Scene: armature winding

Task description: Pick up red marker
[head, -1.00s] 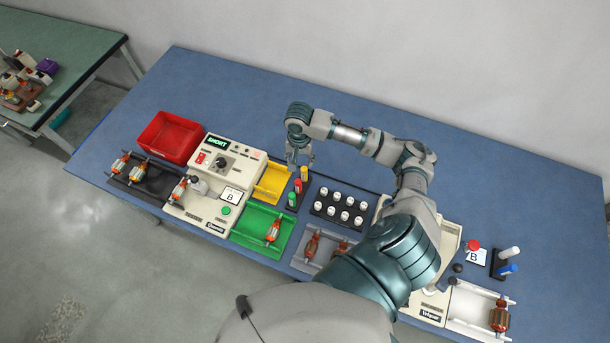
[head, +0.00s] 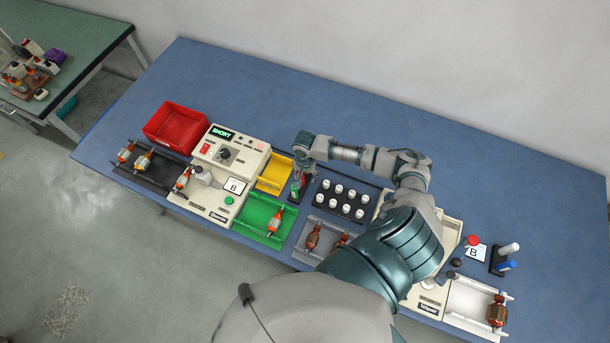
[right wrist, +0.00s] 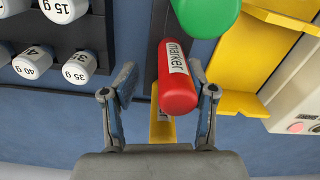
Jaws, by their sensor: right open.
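The red marker (right wrist: 178,80), a red cylinder with a white "marker" label, stands in the right wrist view between the two fingers of my right gripper (right wrist: 161,78). The fingers are spread, with a wide gap on the left and a narrow one on the right. In the head view my right gripper (head: 301,165) is over the marker holder and hides most of the red marker. The green marker (right wrist: 206,14) is beside the red one; it also shows in the head view (head: 295,190). A yellow marker (right wrist: 161,128) is partly hidden behind the red one. My left gripper is not in view.
A black rack with several white weights (right wrist: 62,8) is close on the left in the wrist view. A yellow tray (head: 275,176) and a tester (head: 230,158) with a "SHORT" display stand beside the markers. The blue table (head: 250,90) is clear behind.

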